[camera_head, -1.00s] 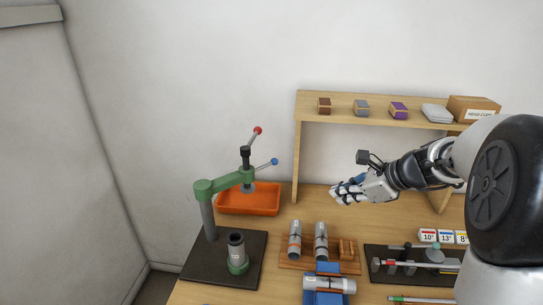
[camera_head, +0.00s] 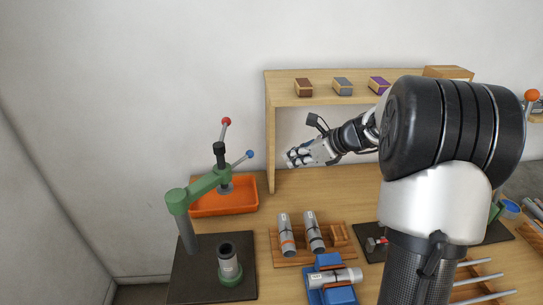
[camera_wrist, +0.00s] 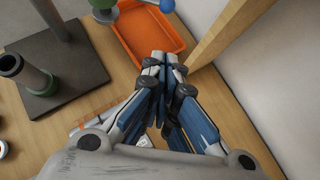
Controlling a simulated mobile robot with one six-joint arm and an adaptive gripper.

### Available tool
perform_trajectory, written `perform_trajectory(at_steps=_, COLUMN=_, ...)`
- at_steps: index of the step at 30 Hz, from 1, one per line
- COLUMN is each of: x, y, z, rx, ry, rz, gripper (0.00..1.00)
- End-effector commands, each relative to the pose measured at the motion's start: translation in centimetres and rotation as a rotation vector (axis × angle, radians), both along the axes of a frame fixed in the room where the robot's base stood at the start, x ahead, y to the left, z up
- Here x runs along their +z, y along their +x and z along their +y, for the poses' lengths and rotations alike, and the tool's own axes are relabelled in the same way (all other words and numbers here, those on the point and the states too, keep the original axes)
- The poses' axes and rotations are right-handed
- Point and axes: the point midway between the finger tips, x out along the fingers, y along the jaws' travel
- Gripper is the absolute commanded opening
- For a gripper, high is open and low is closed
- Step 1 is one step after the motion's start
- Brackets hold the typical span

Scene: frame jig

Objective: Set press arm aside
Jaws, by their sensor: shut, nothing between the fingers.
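The press arm (camera_head: 205,184) is a green bar on a grey post at the left of the bench. It carries a black spindle with a red-knobbed lever (camera_head: 226,122) and a blue-knobbed lever (camera_head: 249,154). It reaches over toward the orange tray, to the side of the grey-green cup (camera_head: 229,265) on the dark base plate (camera_head: 190,275). My gripper (camera_head: 288,158) is shut and empty, to the right of the press arm and apart from it. In the wrist view my gripper (camera_wrist: 153,65) points toward the orange tray; the blue knob (camera_wrist: 167,6) shows just beyond its fingertips.
The orange tray (camera_head: 224,211) lies behind the press. A wooden shelf (camera_head: 270,140) stands to its right, its left upright close to my gripper. Grey tubes (camera_head: 286,235) lie in a wooden rack, with a blue clamp (camera_head: 340,296) in front.

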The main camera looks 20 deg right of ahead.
Motion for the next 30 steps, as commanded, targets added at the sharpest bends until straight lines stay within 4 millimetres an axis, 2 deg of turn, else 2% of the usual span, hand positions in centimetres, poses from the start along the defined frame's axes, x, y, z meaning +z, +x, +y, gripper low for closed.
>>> perform_trajectory(at_steps=13, x=-6.2, y=5.8, z=4.1, rx=0.004, ry=0.0, rz=0.001, gripper=0.0)
perform_trajectory(at_steps=21, x=-5.1, y=8.5, z=5.9, rx=0.003, ry=0.0, rz=0.0, gripper=0.0)
perform_trajectory(at_steps=30, x=-5.0, y=8.9, z=6.1, rx=0.001, ry=0.001, rz=0.0, gripper=0.0)
